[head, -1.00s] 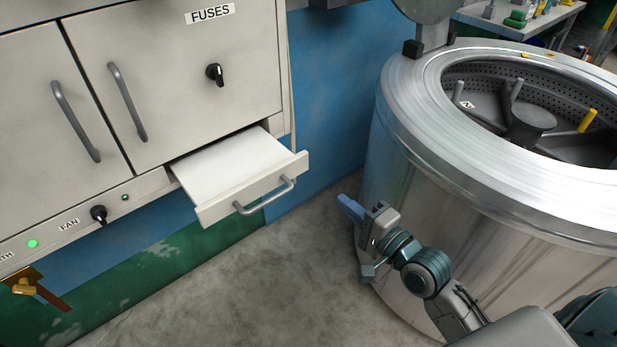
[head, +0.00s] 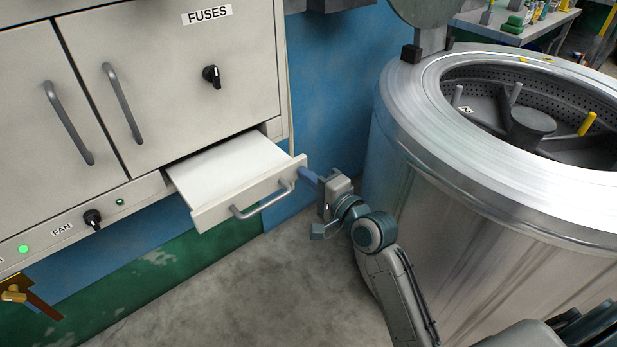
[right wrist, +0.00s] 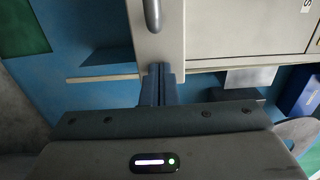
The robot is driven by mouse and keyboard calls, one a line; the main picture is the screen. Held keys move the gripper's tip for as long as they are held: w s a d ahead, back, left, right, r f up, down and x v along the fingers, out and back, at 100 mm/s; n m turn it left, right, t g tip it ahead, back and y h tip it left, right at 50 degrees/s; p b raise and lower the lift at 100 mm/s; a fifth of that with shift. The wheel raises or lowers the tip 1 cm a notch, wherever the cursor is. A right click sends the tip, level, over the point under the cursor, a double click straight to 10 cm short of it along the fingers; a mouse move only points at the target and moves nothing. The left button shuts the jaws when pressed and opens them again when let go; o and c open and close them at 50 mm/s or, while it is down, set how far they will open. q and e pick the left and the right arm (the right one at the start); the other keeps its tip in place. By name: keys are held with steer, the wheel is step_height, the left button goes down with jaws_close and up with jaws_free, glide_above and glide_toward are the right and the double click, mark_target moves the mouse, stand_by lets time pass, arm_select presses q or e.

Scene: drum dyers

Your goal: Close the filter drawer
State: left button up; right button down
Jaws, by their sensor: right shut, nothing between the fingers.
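The filter drawer (head: 215,216) sticks out from the bottom of the beige cabinet, with a white flat top and a grey bar handle (head: 265,202) on its front. My right gripper (head: 303,173) is shut and empty, its blue fingers at the right end of the drawer front. In the right wrist view, the shut fingers (right wrist: 158,70) point at the edge of the drawer front (right wrist: 158,48), with part of the handle (right wrist: 152,14) above. I cannot tell whether they touch it. My left gripper is not in view.
The cabinet (head: 180,60) has two doors with bar handles, a FUSES label and black knobs (head: 92,219). A large steel drum (head: 420,190) stands close to the right of my right arm. Bare concrete floor (head: 230,300) lies below the drawer.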

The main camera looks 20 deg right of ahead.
mark_target(264, 140)
steer(key=shift+w, duration=0.1)
